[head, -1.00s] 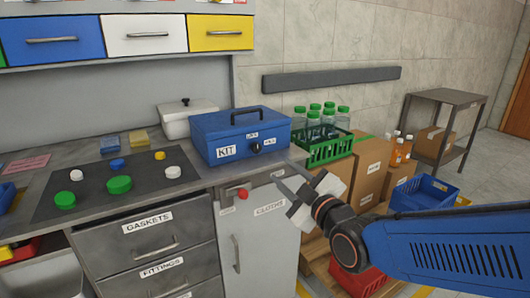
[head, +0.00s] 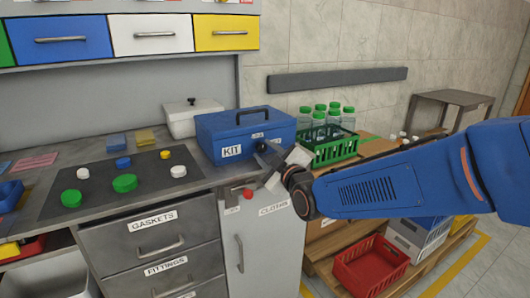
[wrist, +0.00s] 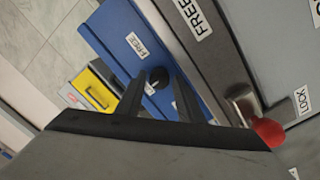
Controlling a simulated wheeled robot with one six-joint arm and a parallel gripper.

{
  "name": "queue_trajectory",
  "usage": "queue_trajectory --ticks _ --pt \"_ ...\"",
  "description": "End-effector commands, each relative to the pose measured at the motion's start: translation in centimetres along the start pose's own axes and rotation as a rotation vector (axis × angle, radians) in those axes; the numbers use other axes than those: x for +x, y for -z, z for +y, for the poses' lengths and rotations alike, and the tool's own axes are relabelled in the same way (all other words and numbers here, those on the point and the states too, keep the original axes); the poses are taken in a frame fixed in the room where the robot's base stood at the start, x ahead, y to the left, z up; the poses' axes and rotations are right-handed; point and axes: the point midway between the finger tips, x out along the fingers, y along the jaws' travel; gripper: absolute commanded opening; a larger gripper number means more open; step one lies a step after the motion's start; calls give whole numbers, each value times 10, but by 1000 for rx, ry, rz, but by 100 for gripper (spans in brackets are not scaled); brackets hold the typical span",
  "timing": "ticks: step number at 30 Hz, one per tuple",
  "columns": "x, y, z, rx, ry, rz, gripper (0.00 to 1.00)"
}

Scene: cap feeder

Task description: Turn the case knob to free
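The blue case (head: 215,137) with its KIT label sits at the right end of the counter. Its round black knob (wrist: 158,77) shows in the wrist view, and a FREE label (wrist: 138,45) is on the case near it. I cannot tell which way the knob is turned. My gripper (wrist: 157,97) is open, one finger on each side of the knob in that view; I see no clear contact. In the head view my gripper (head: 268,158) is at the case's front right and largely hides the knob.
Below the counter edge, a red-knobbed latch (wrist: 268,131) sits close to my gripper, with FREE and LOCK labels beside it. A green crate of bottles (head: 335,150) stands right of the case. A white lidded box (head: 193,118) is behind it. Several caps lie on a dark mat (head: 98,198).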

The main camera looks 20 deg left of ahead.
Motion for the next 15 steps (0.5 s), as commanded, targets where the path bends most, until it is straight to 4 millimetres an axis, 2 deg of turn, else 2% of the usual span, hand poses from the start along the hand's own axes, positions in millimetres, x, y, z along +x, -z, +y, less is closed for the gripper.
queue_trajectory --ticks 12,15 --pt "7 0 0 0 0 0 34" --pt "7 0 0 0 0 0 10"
